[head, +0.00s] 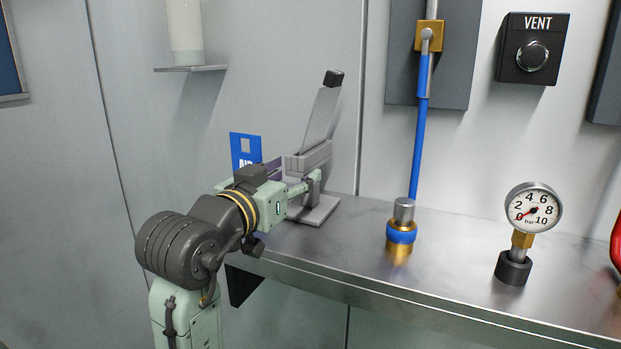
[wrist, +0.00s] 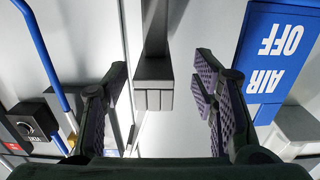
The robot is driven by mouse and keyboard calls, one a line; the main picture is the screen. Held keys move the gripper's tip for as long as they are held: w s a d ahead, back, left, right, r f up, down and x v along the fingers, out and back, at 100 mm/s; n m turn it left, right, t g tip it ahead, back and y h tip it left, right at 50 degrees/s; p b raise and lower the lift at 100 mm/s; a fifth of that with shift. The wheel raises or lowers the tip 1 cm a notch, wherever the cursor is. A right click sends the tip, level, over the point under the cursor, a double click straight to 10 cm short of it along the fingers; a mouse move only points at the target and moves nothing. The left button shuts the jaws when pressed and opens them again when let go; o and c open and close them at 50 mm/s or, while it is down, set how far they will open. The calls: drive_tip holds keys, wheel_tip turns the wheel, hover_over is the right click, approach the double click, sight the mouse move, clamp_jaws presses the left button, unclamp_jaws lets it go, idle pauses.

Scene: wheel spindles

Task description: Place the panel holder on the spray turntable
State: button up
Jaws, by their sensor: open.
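What looks like the panel holder is a grey slotted block (head: 310,158) with a pale panel (head: 322,118) tilted up from it and a black cap at the panel's top. Below it a small post stands on a flat grey base (head: 318,212) on the bench; my gripper partly hides how they join. I cannot tell whether this base is the spray turntable. My gripper (head: 296,174) is open at the block. In the wrist view the block (wrist: 153,88) shows between the two purple-padded fingers of my gripper (wrist: 162,68), with a gap on each side.
A blue AIR sign (head: 245,148) is behind my arm. A VENT button box (head: 532,48) is on the wall. The bench between block and fitting is clear.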

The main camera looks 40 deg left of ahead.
drive_tip(key=p+x, duration=0.1)
drive_tip(key=x, duration=0.2)
drive_tip(key=p+x, duration=0.1)
drive_tip(key=x, duration=0.1)
drive_tip(key=shift+w+d+r, duration=0.15)
drive_tip(key=shift+w, duration=0.6)
drive_tip(key=shift+c, duration=0.2)
clamp_jaws()
